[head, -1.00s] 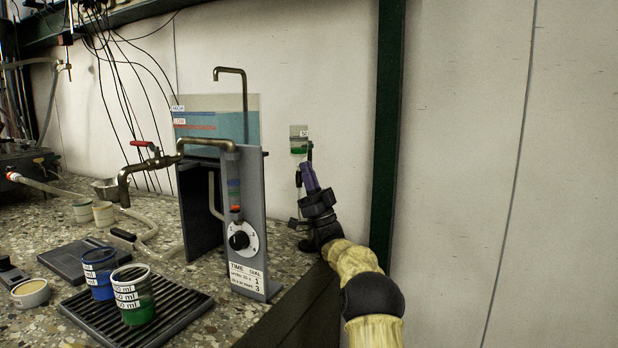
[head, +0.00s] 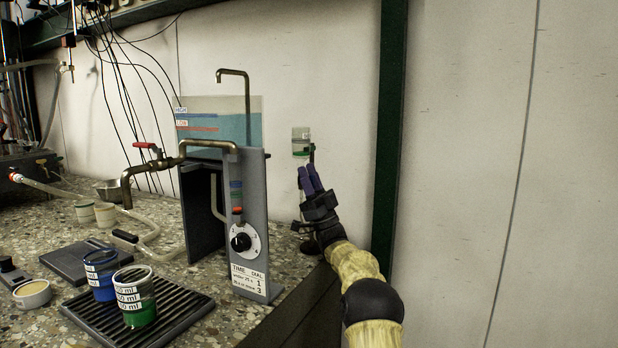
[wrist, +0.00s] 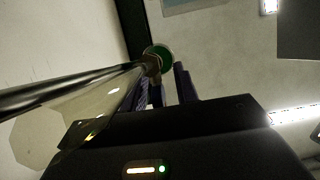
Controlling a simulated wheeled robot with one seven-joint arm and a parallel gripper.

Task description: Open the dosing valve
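A small green round knob or cap (wrist: 158,55) on a brass-coloured stem lies just beyond my fingers in the wrist view. In the head view a small clear part with green at its base (head: 301,142) stands against the wall, just above my fingertips. My gripper (head: 311,180) points up at it, its two purple fingers slightly apart with nothing seen between them. I cannot tell whether the fingers touch it. A brass tap with a red lever (head: 145,146) is on the pipe left of the tank (head: 250,128). I cannot tell which of these is the dosing valve.
A grey panel with a white dial (head: 245,241) stands left of my arm. A dark green post (head: 388,130) rises right of my gripper. The wall beyond it is bare.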

